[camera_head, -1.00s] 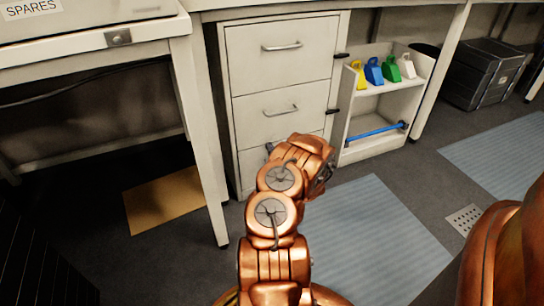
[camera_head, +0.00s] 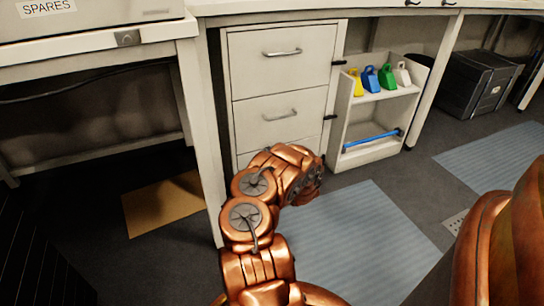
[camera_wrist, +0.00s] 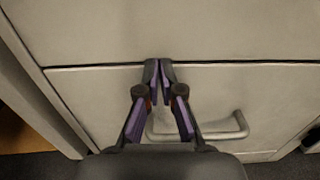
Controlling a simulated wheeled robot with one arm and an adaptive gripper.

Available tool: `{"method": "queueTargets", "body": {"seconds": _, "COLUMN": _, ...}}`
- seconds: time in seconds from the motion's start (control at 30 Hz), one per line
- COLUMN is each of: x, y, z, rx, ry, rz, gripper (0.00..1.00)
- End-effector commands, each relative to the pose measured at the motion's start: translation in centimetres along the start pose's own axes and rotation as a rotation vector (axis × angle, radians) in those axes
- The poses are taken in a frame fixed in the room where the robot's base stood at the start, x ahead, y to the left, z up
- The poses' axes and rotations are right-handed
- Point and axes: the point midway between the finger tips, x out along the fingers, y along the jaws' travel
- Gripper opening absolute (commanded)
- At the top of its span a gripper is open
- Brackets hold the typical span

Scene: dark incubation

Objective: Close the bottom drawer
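The bottom drawer (camera_head: 246,160) is the lowest front of the pale cabinet. In the head view my copper arm hides most of it. In the wrist view its plain front (camera_wrist: 250,95) and its bar handle (camera_wrist: 236,128) show below a thin dark seam. No clear gap shows there, but I cannot tell whether the front is fully flush. My gripper (camera_wrist: 159,64) has its two fingertips together near the top edge of this front, with nothing between them. The fingers partly cover the handle. I cannot tell whether the tips touch the front. The gripper is hidden in the head view.
Two upper drawers, the top (camera_head: 300,75) and the middle (camera_head: 305,105), look closed. An open shelf (camera_head: 372,152) with coloured items stands right of the cabinet. A desk leg (camera_head: 203,140) is close on the left. A blue mat (camera_head: 365,240) covers clear floor in front.

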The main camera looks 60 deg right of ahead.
Motion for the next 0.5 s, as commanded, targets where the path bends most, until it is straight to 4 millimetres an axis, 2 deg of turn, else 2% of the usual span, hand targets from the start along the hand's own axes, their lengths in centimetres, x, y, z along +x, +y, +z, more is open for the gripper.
{"method": "queueTargets", "body": {"seconds": 0.03, "x": 1.0, "y": 0.5, "z": 0.6, "rx": -0.01, "ry": -0.01, "rz": 0.01, "gripper": 0.0}}
{"method": "queueTargets", "body": {"seconds": 0.27, "x": 0.7, "y": 0.6, "z": 0.2, "rx": -0.001, "ry": -0.005, "rz": 0.012, "gripper": 0.0}}
{"method": "queueTargets", "body": {"seconds": 0.4, "x": -0.8, "y": 0.6, "z": 0.8, "rx": -0.005, "ry": -0.005, "rz": 0.007, "gripper": 0.0}}
{"method": "queueTargets", "body": {"seconds": 0.5, "x": -2.5, "y": 0.8, "z": 2.2, "rx": -0.018, "ry": -0.014, "rz": 0.0, "gripper": 0.0}}
